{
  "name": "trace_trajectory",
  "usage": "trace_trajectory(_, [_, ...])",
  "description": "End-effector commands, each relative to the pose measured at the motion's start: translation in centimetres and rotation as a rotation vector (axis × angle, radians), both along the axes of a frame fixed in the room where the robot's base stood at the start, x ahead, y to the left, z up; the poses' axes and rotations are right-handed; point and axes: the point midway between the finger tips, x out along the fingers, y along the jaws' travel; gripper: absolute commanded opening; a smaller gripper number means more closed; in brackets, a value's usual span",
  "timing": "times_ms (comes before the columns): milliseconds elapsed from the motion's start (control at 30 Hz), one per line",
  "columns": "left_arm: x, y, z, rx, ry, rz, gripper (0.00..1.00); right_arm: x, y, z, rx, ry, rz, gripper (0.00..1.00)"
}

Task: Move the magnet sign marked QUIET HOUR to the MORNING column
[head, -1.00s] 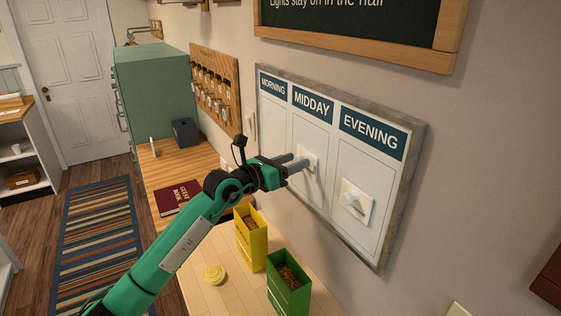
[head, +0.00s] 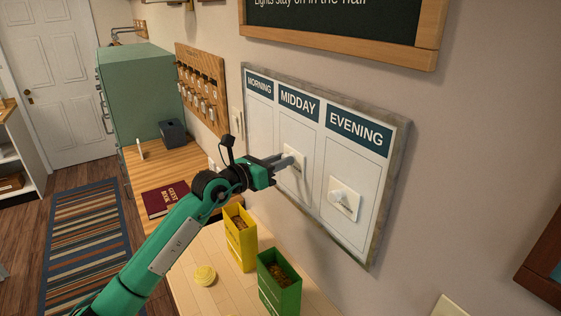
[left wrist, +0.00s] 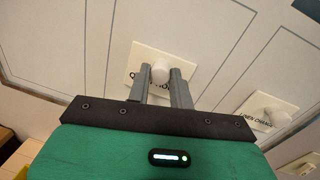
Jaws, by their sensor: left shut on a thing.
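My left gripper (head: 289,161) is shut on the round knob of a white magnet sign (head: 298,150) in the MIDDAY column of the wall board (head: 399,160). The left wrist view shows this sign (left wrist: 133,66) with its knob between the fingers (left wrist: 160,75). The sign looks flat against the board. A second sign (head: 344,199), marked LINEN CHANGE in the left wrist view (left wrist: 261,112), hangs in the EVENING column. The MORNING column (head: 260,125), at the board's left, is bare. My right gripper is out of view.
Below the board, a yellow box (head: 240,240) and a green box (head: 279,284) stand on the wooden counter beside a yellow coil (head: 204,276). A key rack (head: 202,88) hangs left of the board. A chalkboard (head: 345,25) hangs above.

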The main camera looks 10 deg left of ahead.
Motion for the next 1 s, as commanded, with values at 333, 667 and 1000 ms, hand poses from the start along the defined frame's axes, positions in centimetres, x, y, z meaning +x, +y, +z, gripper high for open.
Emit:
trace_trajectory(333, [-1.0,1.0,-0.1,0.001,0.001,0.001,0.00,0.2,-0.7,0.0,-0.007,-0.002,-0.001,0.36])
trace_trajectory(667, [-2.0,2.0,0.0,0.000,0.000,0.001,0.00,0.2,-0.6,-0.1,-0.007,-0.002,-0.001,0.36])
trace_trajectory(1000, [-2.9,2.9,0.0,0.000,0.000,0.000,0.00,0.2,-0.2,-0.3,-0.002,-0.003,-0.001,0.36])
